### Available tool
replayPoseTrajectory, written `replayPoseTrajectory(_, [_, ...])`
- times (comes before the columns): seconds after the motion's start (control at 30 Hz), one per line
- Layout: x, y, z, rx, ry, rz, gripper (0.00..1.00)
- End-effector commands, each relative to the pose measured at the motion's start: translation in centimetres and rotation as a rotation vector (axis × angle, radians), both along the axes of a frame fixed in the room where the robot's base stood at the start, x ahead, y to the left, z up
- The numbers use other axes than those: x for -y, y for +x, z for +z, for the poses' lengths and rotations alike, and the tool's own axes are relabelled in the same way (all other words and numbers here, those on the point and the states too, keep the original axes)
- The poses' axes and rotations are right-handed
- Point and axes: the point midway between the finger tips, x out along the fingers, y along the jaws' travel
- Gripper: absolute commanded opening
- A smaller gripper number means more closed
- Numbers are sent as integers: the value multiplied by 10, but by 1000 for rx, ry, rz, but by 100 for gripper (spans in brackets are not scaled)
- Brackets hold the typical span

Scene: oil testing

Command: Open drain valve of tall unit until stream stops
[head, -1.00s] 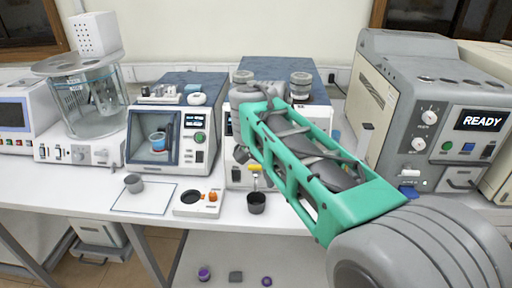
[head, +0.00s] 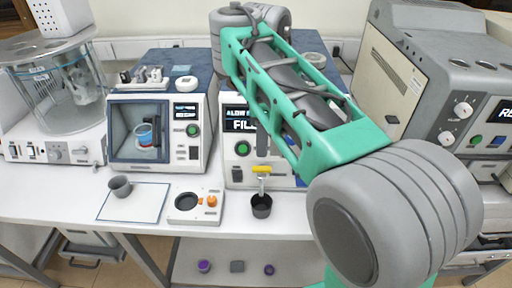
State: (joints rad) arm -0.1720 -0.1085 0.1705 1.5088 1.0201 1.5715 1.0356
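The tall unit (head: 236,171) stands mid-bench, with a lit display (head: 241,125) that partly reads "FILL" and a green button (head: 242,148). My arm hides much of its upper part. The drain valve has a yellow handle (head: 262,169) on a short metal spout low on its front. A dark cup (head: 261,206) stands below the spout. I cannot make out a stream. My green and grey arm crosses in front from lower right to upper left. A grey upright part shows above the yellow handle; I cannot tell whether it belongs to my gripper. My fingertips cannot be made out.
A smaller unit with a window (head: 146,132) stands to the left. A grey cup (head: 120,186) sits on a white mat (head: 147,204), beside a small white device (head: 194,206) with an orange knob. A large grey machine (head: 442,95) stands at right. The front bench strip is mostly clear.

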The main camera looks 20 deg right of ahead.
Motion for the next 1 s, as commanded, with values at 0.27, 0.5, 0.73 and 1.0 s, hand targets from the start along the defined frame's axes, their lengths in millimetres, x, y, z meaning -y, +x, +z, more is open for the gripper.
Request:
replayPoseTrajectory(0.27, [3, 0, -45, 0, 0, -6, 36])
replayPoseTrajectory(0.5, [3, 0, -77, 1, 0, -4, 36])
replayPoseTrajectory(0.73, [2, 0, -78, 1, 0, -2, 36])
replayPoseTrajectory(1.0, [2, 0, -78, 1, 0, -1, 22])
